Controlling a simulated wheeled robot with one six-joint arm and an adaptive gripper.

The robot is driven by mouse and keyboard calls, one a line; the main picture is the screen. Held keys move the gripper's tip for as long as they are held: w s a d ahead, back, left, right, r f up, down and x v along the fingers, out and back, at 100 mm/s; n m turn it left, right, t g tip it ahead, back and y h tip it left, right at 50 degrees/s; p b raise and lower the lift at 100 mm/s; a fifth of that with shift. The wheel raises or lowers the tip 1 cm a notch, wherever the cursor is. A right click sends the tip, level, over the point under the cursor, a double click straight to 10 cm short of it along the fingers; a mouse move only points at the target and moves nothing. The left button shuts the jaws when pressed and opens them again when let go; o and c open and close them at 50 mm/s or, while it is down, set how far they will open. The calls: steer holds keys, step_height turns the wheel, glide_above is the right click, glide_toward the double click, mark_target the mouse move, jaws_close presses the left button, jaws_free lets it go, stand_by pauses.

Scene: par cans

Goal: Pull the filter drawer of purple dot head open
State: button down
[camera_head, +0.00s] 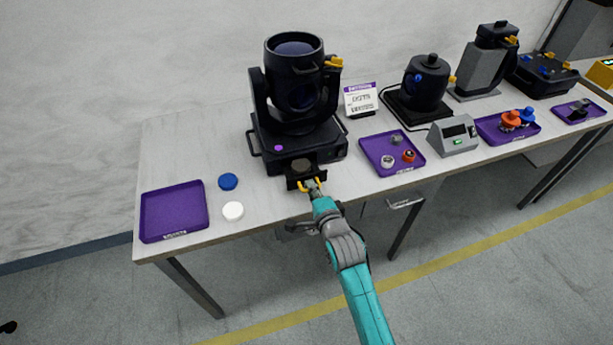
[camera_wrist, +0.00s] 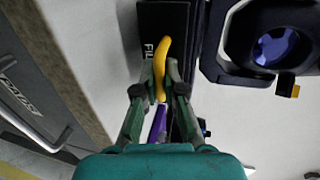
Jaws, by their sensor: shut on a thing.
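The purple dot head (camera_head: 294,95) is a black moving-head lamp on the table, with a purple dot (camera_head: 278,148) on its base. Its black filter drawer (camera_head: 293,181) sticks out from the front of the base, and a dull round piece shows in it. The drawer has a yellow handle (camera_head: 304,189). My gripper (camera_head: 315,186) is shut on this handle. In the wrist view the gripper (camera_wrist: 160,88) has its fingers on either side of the curved yellow handle (camera_wrist: 162,55), beside the black drawer with partly hidden white lettering (camera_wrist: 150,48).
A blue disc (camera_head: 228,181), a white disc (camera_head: 233,211) and an empty purple tray (camera_head: 174,211) lie to the left. A purple tray with small parts (camera_head: 376,144) and a grey meter box (camera_head: 453,136) stand to the right. The floor before the table is clear.

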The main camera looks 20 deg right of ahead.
steer(key=shift+f+v, duration=0.15)
steer(key=shift+v, duration=0.55)
steer(key=shift+f+v, duration=0.15)
steer(key=shift+v, duration=0.55)
steer(key=shift+s, duration=0.1)
steer(key=c, duration=1.2)
jaws_free()
steer(key=shift+c, duration=0.2)
steer(key=v, duration=1.2)
steer(key=shift+f, duration=0.1)
